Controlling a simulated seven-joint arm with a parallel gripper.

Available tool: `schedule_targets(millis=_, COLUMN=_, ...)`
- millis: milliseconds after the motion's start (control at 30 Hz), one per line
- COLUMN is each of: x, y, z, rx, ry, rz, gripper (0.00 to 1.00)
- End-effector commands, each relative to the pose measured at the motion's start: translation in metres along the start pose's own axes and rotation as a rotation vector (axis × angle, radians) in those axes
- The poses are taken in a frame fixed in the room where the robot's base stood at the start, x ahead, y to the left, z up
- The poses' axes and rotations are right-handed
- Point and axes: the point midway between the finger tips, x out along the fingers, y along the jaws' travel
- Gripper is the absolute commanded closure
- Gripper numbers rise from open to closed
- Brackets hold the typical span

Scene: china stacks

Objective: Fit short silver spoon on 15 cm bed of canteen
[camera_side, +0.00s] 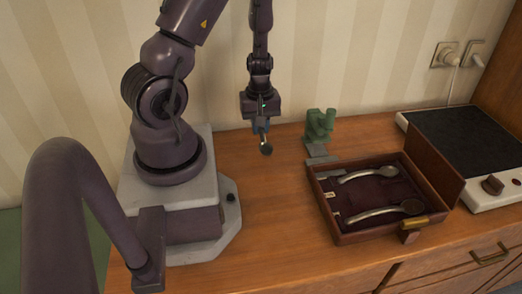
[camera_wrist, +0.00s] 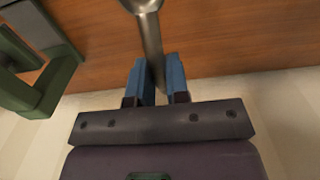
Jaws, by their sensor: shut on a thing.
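My gripper (camera_side: 261,129) is shut on a silver spoon (camera_side: 266,149), held in the air left of the canteen. In the wrist view the spoon (camera_wrist: 149,35) shows its handle between the blue fingers (camera_wrist: 156,82), its bowl end cut off at the top edge. The canteen (camera_side: 340,238) is an open brown case with a dark red lining, on the cabinet top. Two spoons lie in it: one at the back (camera_side: 368,174) and one with a dark bowl at the front (camera_side: 385,212). The bed markings are too small to read.
A green stand (camera_side: 320,127) is behind the canteen, close to its back left corner; part of it shows in the wrist view (camera_wrist: 48,92). A black-topped white appliance (camera_side: 470,140) is at the right. The wood between my base and the canteen is clear.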

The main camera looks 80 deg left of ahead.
Motion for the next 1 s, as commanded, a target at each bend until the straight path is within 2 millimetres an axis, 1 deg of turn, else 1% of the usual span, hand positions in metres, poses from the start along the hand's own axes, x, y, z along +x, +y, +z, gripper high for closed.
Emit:
schedule_targets(millis=300, x=-0.001, y=0.0, z=0.0, rx=0.0, ry=0.0, rz=0.0, gripper=1.0)
schedule_targets(millis=367, x=-0.004, y=0.001, z=0.0, rx=0.002, ry=0.0, rz=0.001, gripper=1.0)
schedule_targets(millis=433, x=-0.012, y=0.001, z=0.0, rx=0.004, ry=0.004, rz=0.002, gripper=1.0)
schedule_targets(millis=467, x=-0.017, y=0.002, z=0.0, rx=0.006, ry=0.003, rz=0.003, gripper=1.0)
schedule_targets(millis=567, x=-0.041, y=0.003, z=0.001, rx=0.008, ry=0.005, rz=0.007, gripper=1.0)
schedule_targets(millis=733, x=-0.087, y=0.003, z=0.001, rx=0.008, ry=0.003, rz=0.009, gripper=1.0)
schedule_targets(millis=900, x=-0.121, y=0.001, z=0.001, rx=0.003, ry=0.001, rz=0.007, gripper=1.0)
schedule_targets(millis=1000, x=-0.137, y=0.002, z=0.001, rx=0.004, ry=0.0, rz=0.007, gripper=1.0)
